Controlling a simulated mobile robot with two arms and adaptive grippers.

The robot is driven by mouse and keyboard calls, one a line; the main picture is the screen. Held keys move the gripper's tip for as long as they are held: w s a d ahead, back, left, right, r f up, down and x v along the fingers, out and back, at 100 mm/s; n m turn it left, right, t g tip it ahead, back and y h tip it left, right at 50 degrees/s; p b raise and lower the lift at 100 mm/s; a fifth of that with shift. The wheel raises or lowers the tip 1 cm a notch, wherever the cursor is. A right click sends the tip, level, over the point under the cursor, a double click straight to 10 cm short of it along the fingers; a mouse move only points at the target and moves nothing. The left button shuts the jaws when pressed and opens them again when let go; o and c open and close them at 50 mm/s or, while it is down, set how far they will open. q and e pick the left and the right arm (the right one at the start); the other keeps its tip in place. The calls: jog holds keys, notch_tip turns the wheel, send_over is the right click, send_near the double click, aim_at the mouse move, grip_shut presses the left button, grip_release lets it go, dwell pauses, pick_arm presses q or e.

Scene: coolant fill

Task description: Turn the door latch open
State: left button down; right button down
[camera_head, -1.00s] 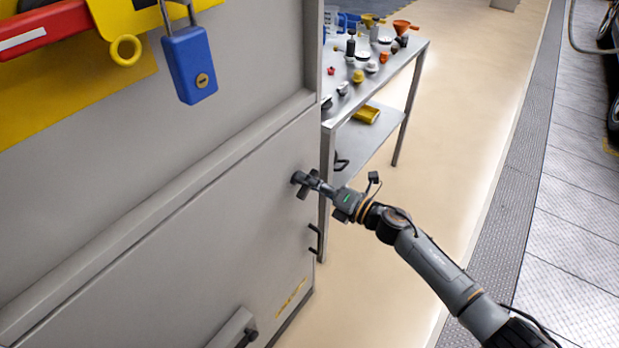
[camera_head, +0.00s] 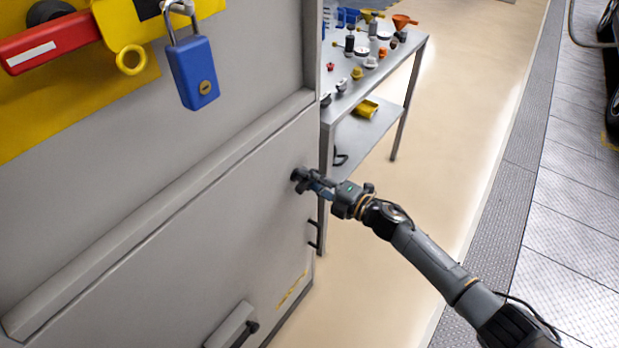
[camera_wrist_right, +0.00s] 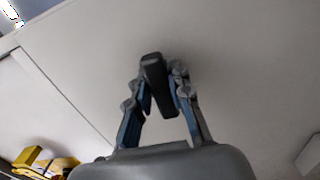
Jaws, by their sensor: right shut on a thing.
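The door latch (camera_head: 299,175) is a small dark knob on the grey cabinet door (camera_head: 215,225), near the door's right edge. In the right wrist view the latch (camera_wrist_right: 155,72) shows as a black bar between the two fingers. My right gripper (camera_head: 312,182) is at the latch, shut on it; its fingers also show in the right wrist view (camera_wrist_right: 160,95). The gripper partly hides the latch in the head view. The door lies flush with its frame. My left gripper is not in view.
A blue padlock (camera_head: 194,72) and a red handle (camera_head: 45,42) on a yellow plate are at the upper left. A metal cart (camera_head: 395,75) with several small items stands behind the cabinet. A lower handle (camera_head: 235,325) sits on the door.

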dwell(0.3)
jog(key=c, duration=1.2)
grip_release()
jog(key=v, duration=1.2)
jog(key=d+f+m+t+h, duration=0.1)
jog(key=d+f+m+h, duration=0.35)
jog(key=f, duration=0.35)
jog(key=d+f+m+t+h, duration=0.1)
jog(key=d+f+m+h, duration=0.2)
jog(key=f+m, duration=0.45)
jog(key=s+d+f+m+g+h, duration=0.1)
jog(key=s+d+f+m+h, duration=0.15)
jog(key=s+f, duration=0.4)
jog(key=s+d+f+m+g+h, duration=0.1)
jog(key=s+d+f+m+h, duration=0.2)
jog(key=f, duration=0.7)
jog(key=s+f+m+g, duration=0.3)
jog(key=s+f, duration=0.2)
jog(key=s, duration=0.7)
jog(key=s+f+m+g+h, duration=0.1)
jog(key=s+f, duration=0.5)
jog(key=s, duration=0.7)
jog(key=s+f+m+g, duration=0.4)
jog(key=s+f+g, duration=0.1)
jog(key=s, duration=0.7)
jog(key=shift+s+d+f+m+g+h, duration=0.25)
jog(key=shift+s+f+m+g+h, duration=0.1)
jog(key=shift+f, duration=0.4)
